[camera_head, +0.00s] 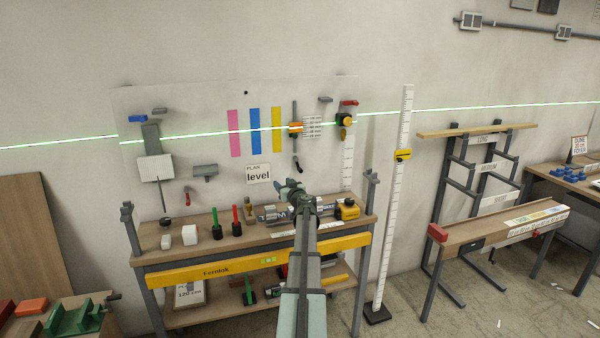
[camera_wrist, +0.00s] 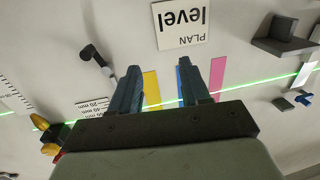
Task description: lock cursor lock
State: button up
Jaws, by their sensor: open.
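An orange cursor (camera_head: 296,128) sits on a dark vertical rail on the wall panel, beside a printed millimetre scale (camera_head: 313,126). A small black lever (camera_head: 297,163) sticks out of the panel below it. This lever also shows in the wrist view (camera_wrist: 97,60), left of my fingers. A yellow cursor (camera_head: 403,155) sits on the tall white staff (camera_head: 393,210) to the right. I cannot tell which part is the cursor lock. My gripper (camera_head: 292,188) is open and empty in front of the panel, below the lever; its fingers also show in the wrist view (camera_wrist: 158,72).
A yellow-black laser device (camera_head: 345,121) casts a green line across the wall. The PLAN level sign (camera_head: 258,173) is left of my gripper. The workbench (camera_head: 180,254) below holds blocks, markers and a dark tube (camera_head: 275,213). A rack (camera_head: 485,180) stands at right.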

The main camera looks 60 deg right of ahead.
aim_at(302, 172)
jog(key=s+d+m+g+h, duration=0.1)
jog(key=s+d+h, duration=0.1)
jog(key=s+d, duration=0.6)
jog(key=x, duration=0.8)
jog(key=f+x, duration=0.1)
jog(key=x, duration=0.4)
jog(key=shift+s+d, duration=0.1)
grip_shut()
